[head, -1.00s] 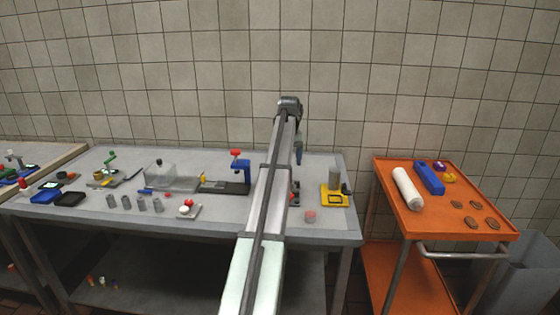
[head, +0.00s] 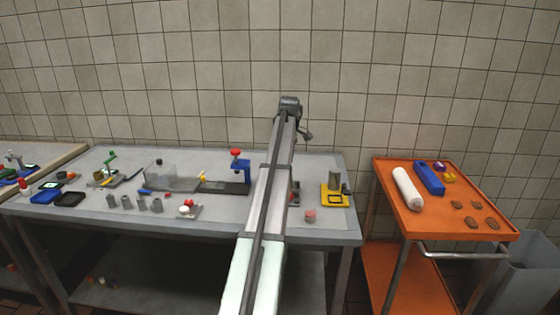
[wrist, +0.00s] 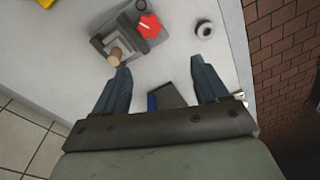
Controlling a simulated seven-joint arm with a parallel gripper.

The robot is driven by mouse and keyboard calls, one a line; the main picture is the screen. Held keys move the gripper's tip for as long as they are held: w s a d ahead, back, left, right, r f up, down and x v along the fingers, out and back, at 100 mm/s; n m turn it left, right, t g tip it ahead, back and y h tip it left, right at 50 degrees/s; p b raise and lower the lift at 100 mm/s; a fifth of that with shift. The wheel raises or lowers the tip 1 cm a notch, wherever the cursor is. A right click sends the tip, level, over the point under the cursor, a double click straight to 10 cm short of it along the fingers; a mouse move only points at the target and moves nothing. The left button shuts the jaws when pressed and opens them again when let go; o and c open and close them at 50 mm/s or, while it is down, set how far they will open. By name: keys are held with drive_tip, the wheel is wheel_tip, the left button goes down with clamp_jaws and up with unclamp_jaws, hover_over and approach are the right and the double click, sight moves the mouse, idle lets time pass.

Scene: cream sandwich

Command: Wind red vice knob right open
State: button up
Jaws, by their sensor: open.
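A grey vice-like device with a red star-shaped knob (wrist: 149,26) sits on the grey table at the top of the wrist view. A tan cylindrical piece (wrist: 115,55) sticks out at its lower corner. In the head view the fingers are mostly hidden behind my arm.
A blue press with a red top (head: 240,170) stands left of my arm; a yellow-based stand (head: 334,196) is on the right. An orange cart (head: 440,228) stands beyond the table.

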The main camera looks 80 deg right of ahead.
drive_tip(key=n, duration=0.1)
drive_tip(key=w+n, duration=0.1)
drive_tip(key=n, duration=0.1)
drive_tip(key=n+t, duration=0.1)
drive_tip(key=shift+w+a+n, duration=0.2)
drive_tip(key=shift+w+n, duration=0.1)
drive_tip(key=shift+w, duration=0.05)
drive_tip(key=shift+c, duration=0.3)
